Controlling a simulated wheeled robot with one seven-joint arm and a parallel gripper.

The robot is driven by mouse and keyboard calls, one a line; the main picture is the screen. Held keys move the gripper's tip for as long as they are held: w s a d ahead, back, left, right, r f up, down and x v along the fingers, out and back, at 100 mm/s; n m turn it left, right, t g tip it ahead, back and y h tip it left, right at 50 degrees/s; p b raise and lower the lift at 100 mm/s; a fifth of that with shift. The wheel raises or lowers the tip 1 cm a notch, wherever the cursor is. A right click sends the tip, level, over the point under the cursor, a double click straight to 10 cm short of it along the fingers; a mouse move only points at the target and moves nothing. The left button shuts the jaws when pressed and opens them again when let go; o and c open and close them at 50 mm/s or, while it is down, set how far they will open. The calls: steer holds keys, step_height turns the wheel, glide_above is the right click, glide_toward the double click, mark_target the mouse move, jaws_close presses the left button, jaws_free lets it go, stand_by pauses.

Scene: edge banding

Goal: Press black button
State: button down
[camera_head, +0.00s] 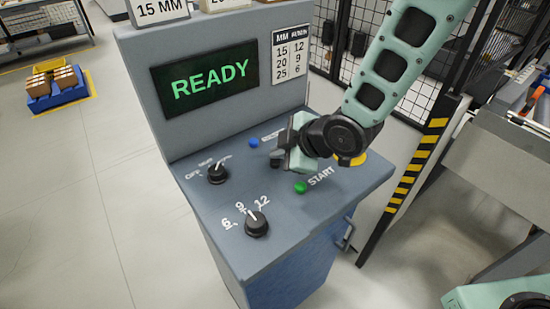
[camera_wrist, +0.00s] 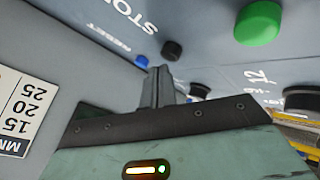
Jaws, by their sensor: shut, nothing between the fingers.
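The black button (camera_wrist: 172,50) stands on the grey panel beside the STOP lettering in the wrist view. In the head view my gripper hides most or all of it. My gripper (camera_head: 280,157) is over the panel between the blue and green buttons. In the wrist view its fingers (camera_wrist: 158,86) are shut and empty, with their tips just below the black button in the picture. I cannot tell whether they touch it. The panel screen (camera_head: 205,78) reads READY in green.
A blue button (camera_head: 254,142) and a green START button (camera_head: 300,187) flank my gripper. Two black knobs, one at the left (camera_head: 217,174) and one at the front (camera_head: 257,224), stand on the control panel (camera_head: 215,205). A yellow ring (camera_head: 352,159) shows behind my wrist.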

steer(key=shift+r, duration=0.3)
step_height(320, 180, up, 5)
steer(key=p, duration=0.3)
stand_by(0.3)
stand_by(0.7)
steer(key=s+d+r+m+g+h+b, duration=0.1)
steer(key=s+d+m+g+h, duration=0.1)
steer(key=s, duration=0.5)
steer(key=s+d+r+m+g+h+b, duration=0.1)
steer(key=s+d+m+g+h, duration=0.1)
steer(key=s+d+m, duration=0.3)
steer(key=s+d+r+m+g+h+b, duration=0.1)
steer(key=s+d+m+g+h, duration=0.1)
steer(key=s, duration=0.9)
steer(key=shift+s+d+m+b, duration=0.15)
steer(key=shift+d+m+b, duration=0.15)
steer(key=shift+d+m, duration=0.5)
steer(key=shift+d, duration=0.1)
